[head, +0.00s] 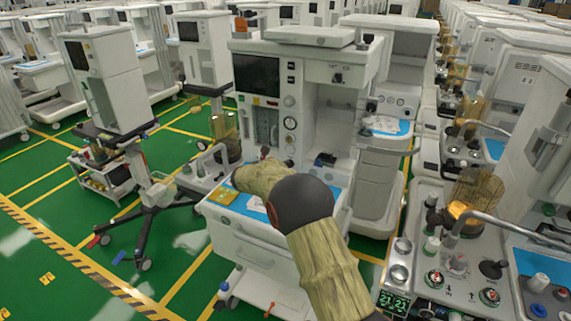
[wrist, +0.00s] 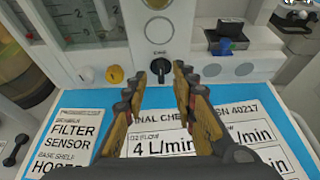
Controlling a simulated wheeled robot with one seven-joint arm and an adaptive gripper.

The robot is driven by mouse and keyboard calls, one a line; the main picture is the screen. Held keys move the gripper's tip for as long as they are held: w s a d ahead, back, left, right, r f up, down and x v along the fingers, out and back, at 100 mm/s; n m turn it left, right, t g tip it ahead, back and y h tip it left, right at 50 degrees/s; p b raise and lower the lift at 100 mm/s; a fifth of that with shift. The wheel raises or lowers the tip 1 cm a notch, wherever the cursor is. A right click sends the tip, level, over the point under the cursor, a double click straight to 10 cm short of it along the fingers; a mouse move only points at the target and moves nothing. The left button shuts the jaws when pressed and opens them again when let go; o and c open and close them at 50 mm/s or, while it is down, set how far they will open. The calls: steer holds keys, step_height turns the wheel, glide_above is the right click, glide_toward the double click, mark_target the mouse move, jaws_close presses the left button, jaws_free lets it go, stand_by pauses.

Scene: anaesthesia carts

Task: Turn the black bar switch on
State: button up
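The black bar switch (wrist: 160,66) sits on the white front panel of a cart, below a round gauge, in the wrist view. Its bar looks roughly upright in the picture. My gripper (wrist: 159,74) is open, with its two brown and dark fingers on either side of the switch in the picture. The fingers seem short of the switch, and no contact shows. In the head view, my arm reaches to the white anaesthesia cart (head: 309,72) at the centre and hides the switch and most of my gripper.
Below lies a blue work surface (wrist: 285,103) with printed papers (wrist: 75,137). A dark boxy fitting (wrist: 227,38) stands at right. Another cart with knobs (head: 460,262) is close on the right.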

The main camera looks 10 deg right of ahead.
steer(key=b+x, duration=0.1)
steer(key=x, duration=0.3)
steer(key=shift+d+f, duration=0.1)
steer(key=shift+f, duration=0.15)
steer(key=shift+x, duration=0.8)
steer(key=shift+r, duration=0.15)
steer(key=shift+c, duration=1.2)
steer(key=c, duration=0.4)
jaws_close()
